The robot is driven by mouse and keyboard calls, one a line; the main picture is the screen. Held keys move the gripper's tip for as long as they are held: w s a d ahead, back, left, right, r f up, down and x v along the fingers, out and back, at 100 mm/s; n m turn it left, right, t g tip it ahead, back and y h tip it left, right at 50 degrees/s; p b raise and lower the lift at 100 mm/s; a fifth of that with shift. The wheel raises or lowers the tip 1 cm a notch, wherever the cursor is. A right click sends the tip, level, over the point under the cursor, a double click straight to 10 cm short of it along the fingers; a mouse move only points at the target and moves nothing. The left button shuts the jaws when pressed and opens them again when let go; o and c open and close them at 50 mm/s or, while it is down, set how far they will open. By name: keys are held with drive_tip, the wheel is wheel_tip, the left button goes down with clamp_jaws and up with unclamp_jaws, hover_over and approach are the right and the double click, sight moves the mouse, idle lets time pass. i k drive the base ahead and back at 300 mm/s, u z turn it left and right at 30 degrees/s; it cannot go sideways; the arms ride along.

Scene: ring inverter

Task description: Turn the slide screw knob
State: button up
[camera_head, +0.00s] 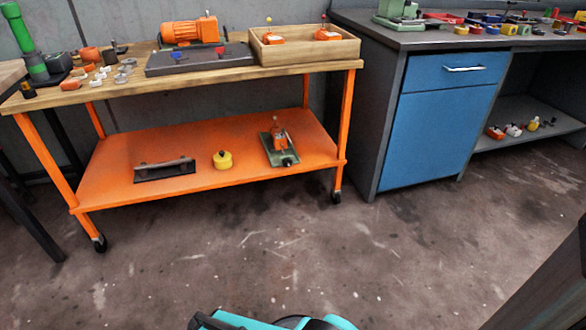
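I cannot tell for certain which part is the slide screw knob. A green-based device (268,146) with an orange upright part stands on the right of the cart's lower orange shelf (210,185). A small dark round part (287,161) sits at its front end and may be a knob. An orange motor (189,31) stands on the cart's wooden top, behind a dark grey plate (200,59). My gripper is not in view. Only a teal and black part of my own body shows at the bottom edge.
The lower shelf also holds a yellow round part (222,160) and a dark rail (165,170). A wooden tray (305,52) with orange parts sits on the cart top. A blue cabinet (440,125) stands to the right. The concrete floor in front is clear.

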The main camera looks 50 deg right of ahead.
sight(287, 162)
drive_tip(key=u, duration=4.7)
drive_tip(key=i, duration=0.1)
drive_tip(key=z, duration=3.3)
drive_tip(key=i, duration=0.4)
drive_tip(key=z, duration=2.45)
drive_tip(key=i, duration=0.1)
drive_tip(key=u, duration=1.05)
